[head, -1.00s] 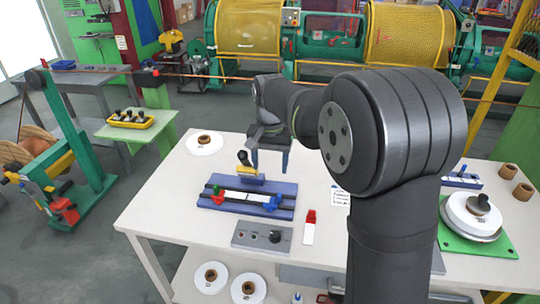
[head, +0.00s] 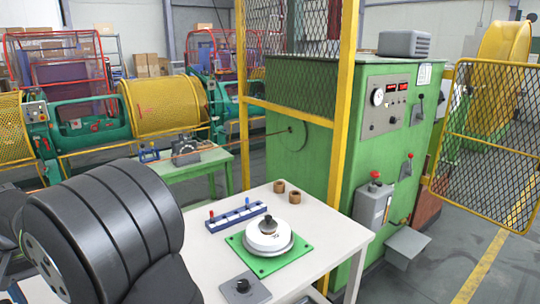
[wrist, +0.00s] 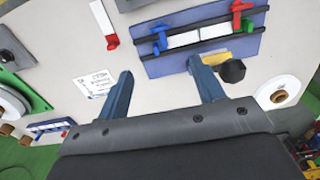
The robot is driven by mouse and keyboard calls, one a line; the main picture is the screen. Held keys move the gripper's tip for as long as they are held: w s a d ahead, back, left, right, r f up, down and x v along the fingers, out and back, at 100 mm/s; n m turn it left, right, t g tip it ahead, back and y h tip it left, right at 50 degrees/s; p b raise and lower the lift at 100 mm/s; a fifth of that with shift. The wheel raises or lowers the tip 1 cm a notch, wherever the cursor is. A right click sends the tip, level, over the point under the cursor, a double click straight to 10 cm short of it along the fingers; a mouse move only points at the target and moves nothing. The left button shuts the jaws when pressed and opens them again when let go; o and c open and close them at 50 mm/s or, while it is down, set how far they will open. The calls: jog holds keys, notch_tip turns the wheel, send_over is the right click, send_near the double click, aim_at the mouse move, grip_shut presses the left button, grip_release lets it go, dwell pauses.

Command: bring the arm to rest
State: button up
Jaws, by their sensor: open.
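My gripper (wrist: 160,68) shows in the wrist view with its two blue fingers spread apart and nothing between them. It hangs over the white table (wrist: 150,33), beside the blue fixture (wrist: 222,47) with its red, green and blue clamps. A black knob (wrist: 232,70) with a yellow part lies close to the right finger. I cannot tell whether they touch. In the head view only my dark arm link shows at the lower left; the gripper itself cannot be made out there.
A printed card (wrist: 96,84) and a red-and-white piece (wrist: 104,24) lie near the left finger. In the head view, a white round gauge stand on a green plate (head: 251,264), a blue rack (head: 236,217) and two brown spools (head: 287,192) stand on the table. A green cabinet (head: 303,149) stands behind.

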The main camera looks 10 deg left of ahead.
notch_tip(320, 180, down, 17)
jog(key=shift+f, duration=0.1)
dwell(0.4)
